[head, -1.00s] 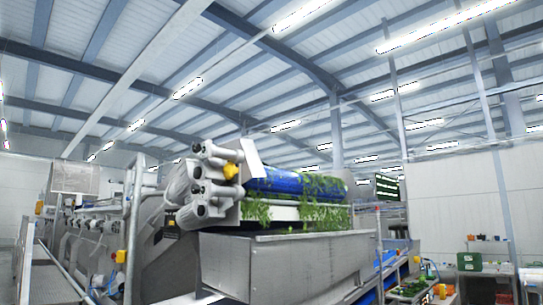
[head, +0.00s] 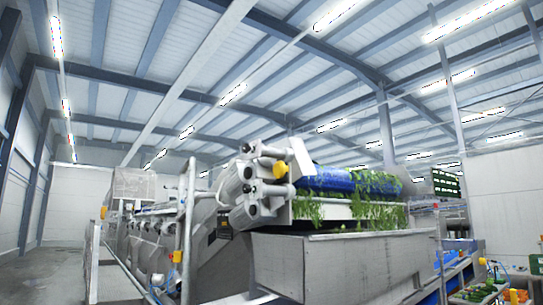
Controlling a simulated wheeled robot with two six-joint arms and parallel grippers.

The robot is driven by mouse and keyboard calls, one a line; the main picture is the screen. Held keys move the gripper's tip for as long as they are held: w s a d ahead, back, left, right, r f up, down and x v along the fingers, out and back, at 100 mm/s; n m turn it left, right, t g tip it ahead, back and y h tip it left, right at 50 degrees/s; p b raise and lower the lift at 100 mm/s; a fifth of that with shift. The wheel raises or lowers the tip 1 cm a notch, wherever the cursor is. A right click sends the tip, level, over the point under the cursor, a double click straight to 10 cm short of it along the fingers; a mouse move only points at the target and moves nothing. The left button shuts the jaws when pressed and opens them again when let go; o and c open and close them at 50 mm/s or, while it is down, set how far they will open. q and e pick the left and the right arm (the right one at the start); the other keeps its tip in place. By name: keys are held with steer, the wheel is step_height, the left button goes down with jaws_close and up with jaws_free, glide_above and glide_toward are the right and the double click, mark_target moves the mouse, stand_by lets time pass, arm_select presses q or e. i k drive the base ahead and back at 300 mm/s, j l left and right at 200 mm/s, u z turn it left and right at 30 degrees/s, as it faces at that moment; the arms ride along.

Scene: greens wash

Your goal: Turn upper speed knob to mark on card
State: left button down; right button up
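A grey washing machine stands ahead of me, with a cluster of grey motors (head: 245,190) at its upper left end. A round yellow part (head: 280,170) sits on this cluster; I cannot tell whether it is the upper speed knob. Another yellow part (head: 177,256) is lower down on the left, by the rail. No card with a mark can be made out at this distance. Neither of my grippers is in view.
A blue roller (head: 345,179) with green leaves hangs over a large metal hopper (head: 340,262). A metal rail (head: 187,225) stands left of the machine. Open grey floor (head: 40,270) lies at far left. Crates (head: 535,264) stand at far right.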

mark_target(246, 148)
steer(key=l+z, duration=0.1)
steer(key=z, duration=3.65)
steer(key=k+j+u, duration=0.1)
steer(key=u, duration=0.35)
steer(key=k+j+u, duration=0.1)
steer(key=u, duration=0.35)
steer(key=j+u, duration=0.15)
steer(key=u, duration=0.3)
steer(key=k+j+u, duration=0.1)
steer(key=u, duration=0.3)
